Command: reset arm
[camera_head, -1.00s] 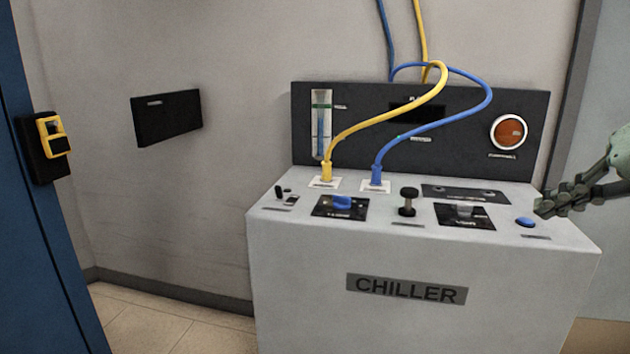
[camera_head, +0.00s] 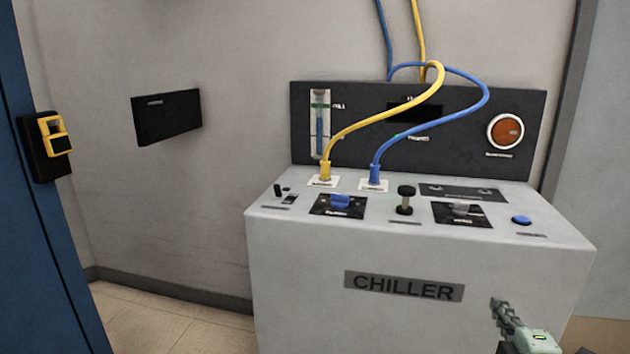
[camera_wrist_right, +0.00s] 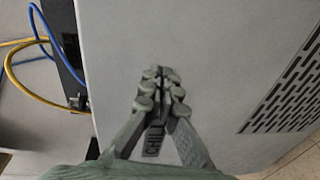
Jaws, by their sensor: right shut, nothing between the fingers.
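My right gripper (camera_head: 497,306) is low at the bottom right of the head view, in front of the chiller's (camera_head: 285,280) front face, right of and below the CHILLER label (camera_head: 404,286). Its fingers are together with nothing between them. The right wrist view shows the same gripper (camera_wrist_right: 158,72) with its fingertips closed together; the label (camera_wrist_right: 152,140) is partly hidden behind the fingers. My left gripper is not in view.
The chiller top carries a blue button (camera_head: 521,220), a black knob (camera_head: 405,199) and a blue switch (camera_head: 340,201). Yellow (camera_head: 340,135) and blue (camera_head: 470,110) hoses rise from it. A vented panel (camera_wrist_right: 290,95) shows at right in the wrist view. Floor (camera_head: 150,320) is clear at left.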

